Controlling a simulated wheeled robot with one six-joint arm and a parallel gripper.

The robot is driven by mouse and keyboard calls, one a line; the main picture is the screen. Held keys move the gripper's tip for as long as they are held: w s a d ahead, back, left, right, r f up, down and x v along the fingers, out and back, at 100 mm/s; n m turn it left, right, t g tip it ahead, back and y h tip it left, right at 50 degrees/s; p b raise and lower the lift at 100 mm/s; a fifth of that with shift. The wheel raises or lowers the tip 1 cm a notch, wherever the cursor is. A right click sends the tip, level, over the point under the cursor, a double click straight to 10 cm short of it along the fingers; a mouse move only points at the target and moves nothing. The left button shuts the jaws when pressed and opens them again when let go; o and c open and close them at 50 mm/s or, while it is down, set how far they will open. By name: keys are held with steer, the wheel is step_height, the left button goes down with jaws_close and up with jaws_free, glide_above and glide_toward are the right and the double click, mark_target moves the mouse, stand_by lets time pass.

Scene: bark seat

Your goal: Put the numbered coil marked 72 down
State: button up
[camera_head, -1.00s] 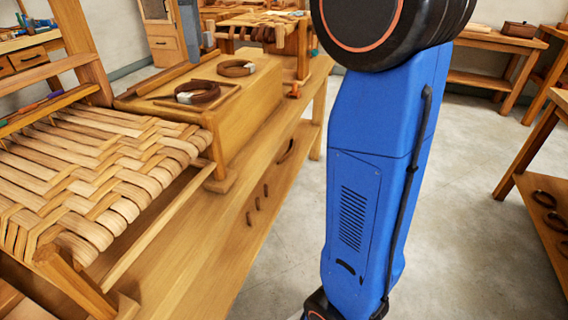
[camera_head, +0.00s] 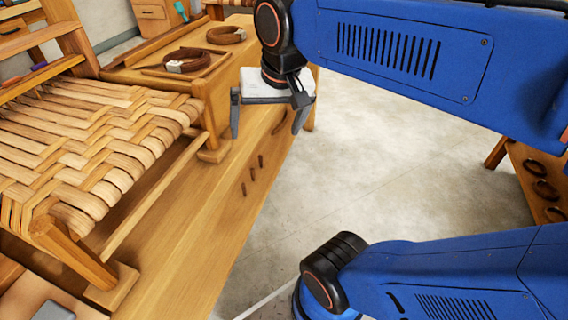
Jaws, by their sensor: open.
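Two dark brown coils lie on top of a wooden box on the bench. The nearer coil (camera_head: 188,61) has a pale tag at its front left, and the farther coil (camera_head: 226,35) has a small pale tag at its right. The numbers on both tags are too small to read, so I cannot tell which is 72. My gripper (camera_head: 267,127) is open, pointing down in front of and to the right of the box (camera_head: 207,86), over the bench's right part. Its fingers are spread, with no coil visible between them.
A woven bark seat (camera_head: 85,150) on a wooden frame fills the left. The bench (camera_head: 185,240) has a clear strip in front of the box. Several dark coils lie on a shelf (camera_head: 528,205) at the right. Open floor (camera_head: 400,180) lies between.

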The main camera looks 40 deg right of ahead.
steer(key=s+f+n, duration=0.4)
steer(key=s+f, duration=0.1)
steer(key=f, duration=0.3)
steer(key=shift+s+d+t, duration=0.35)
steer(key=shift+t, duration=0.05)
stand_by(0.6)
